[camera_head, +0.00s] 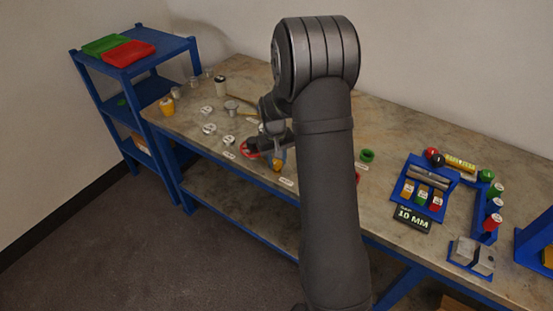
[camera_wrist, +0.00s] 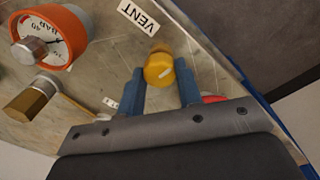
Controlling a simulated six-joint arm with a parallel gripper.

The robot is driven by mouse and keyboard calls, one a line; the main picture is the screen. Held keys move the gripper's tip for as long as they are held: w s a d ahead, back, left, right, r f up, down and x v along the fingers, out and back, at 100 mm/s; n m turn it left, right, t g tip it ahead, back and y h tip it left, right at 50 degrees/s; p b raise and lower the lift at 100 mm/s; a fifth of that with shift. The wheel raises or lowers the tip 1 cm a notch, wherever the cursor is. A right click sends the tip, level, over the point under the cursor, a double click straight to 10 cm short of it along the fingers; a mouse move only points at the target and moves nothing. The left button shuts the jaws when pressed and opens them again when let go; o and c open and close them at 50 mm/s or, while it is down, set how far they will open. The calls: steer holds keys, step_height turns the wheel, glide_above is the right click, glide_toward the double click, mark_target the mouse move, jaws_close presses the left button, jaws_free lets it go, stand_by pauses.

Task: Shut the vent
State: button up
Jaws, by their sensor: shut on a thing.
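The vent knob (camera_wrist: 158,68) is a yellow round knob with a pale mark on its face, below a white label (camera_wrist: 139,17) reading VENT in the wrist view. My gripper (camera_wrist: 160,82) has its two blue fingers on either side of the knob and is shut on it. In the head view the knob (camera_head: 277,165) shows as a small yellow spot beside my gripper (camera_head: 272,157), partly hidden by my arm.
A pressure gauge (camera_wrist: 50,38) with an orange rim and a brass hex fitting (camera_wrist: 30,100) stand close by on the left in the wrist view. A red part (camera_wrist: 213,99) shows behind the right finger.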

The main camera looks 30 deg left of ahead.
mark_target(274, 163)
steer(key=shift+n, duration=0.7)
steer(key=o, duration=1)
steer(key=shift+r, duration=0.15)
steer(key=r, duration=1.7)
steer(key=shift+s+a+r, duration=0.1)
steer(key=shift+s+a, duration=0.05)
steer(key=shift+s, duration=0.25)
